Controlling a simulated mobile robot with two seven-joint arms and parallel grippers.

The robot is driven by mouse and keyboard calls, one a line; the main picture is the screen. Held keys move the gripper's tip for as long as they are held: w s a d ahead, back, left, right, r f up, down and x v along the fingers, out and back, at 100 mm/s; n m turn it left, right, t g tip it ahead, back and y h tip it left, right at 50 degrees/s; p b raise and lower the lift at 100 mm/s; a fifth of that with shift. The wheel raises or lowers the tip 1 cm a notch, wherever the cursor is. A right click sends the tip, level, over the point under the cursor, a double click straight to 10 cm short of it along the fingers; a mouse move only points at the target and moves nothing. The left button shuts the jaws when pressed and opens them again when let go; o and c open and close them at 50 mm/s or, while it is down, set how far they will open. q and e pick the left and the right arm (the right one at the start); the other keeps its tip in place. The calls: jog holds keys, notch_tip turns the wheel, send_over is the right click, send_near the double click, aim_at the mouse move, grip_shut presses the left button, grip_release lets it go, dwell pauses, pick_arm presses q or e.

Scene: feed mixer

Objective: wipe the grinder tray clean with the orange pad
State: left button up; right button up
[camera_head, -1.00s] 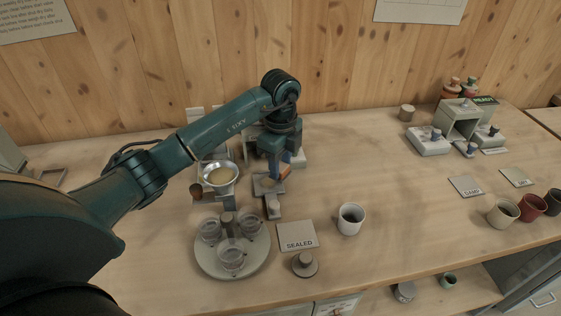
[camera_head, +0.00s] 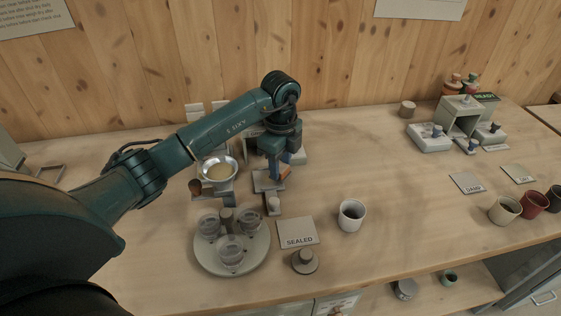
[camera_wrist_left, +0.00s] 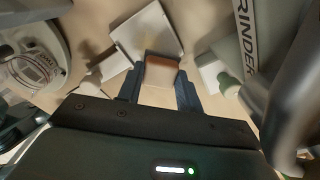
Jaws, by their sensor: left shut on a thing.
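My left gripper (camera_head: 274,176) is over the grinder tray (camera_head: 263,184), a small grey plate in front of the grinder. It is shut on the orange pad (camera_head: 285,174), which shows at the tray's right side in the head view. In the left wrist view the pad (camera_wrist_left: 162,62) sits between the two dark blue fingers (camera_wrist_left: 158,88). The pale square tray (camera_wrist_left: 148,33) lies just beyond it there. I cannot tell whether the pad touches the tray. The arm hides much of the grinder. My right gripper is not in view.
A metal bowl of feed (camera_head: 218,171) stands just left of the tray. A round stand with clear jars (camera_head: 231,256), a SEALED card (camera_head: 298,232) and a white cup (camera_head: 351,215) are in front. The bench middle, right of the arm, is clear.

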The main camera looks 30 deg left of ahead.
pick_arm(q)
jog(key=shift+f, duration=0.4)
jog(key=shift+s+a+r+p, duration=0.15)
jog(key=shift+s+a+p, duration=0.15)
jog(key=shift+s+a, duration=0.25)
jog(key=shift+s+a+r+p, duration=0.1)
jog(key=shift+s+a+p, duration=0.2)
jog(key=shift+a, duration=0.35)
jog(key=shift+s+a+f, duration=0.1)
jog(key=shift+s+a, duration=0.05)
jog(key=shift+a, duration=0.1)
jog(key=shift+s+a+p, duration=0.3)
jog(key=shift+s+a, duration=0.25)
jog(key=shift+a, duration=0.15)
jog(key=shift+s+a+f, duration=0.15)
jog(key=shift+s+a, duration=0.2)
jog(key=shift+a, duration=0.05)
jog(key=shift+d, duration=0.1)
jog(key=shift+d, duration=0.1)
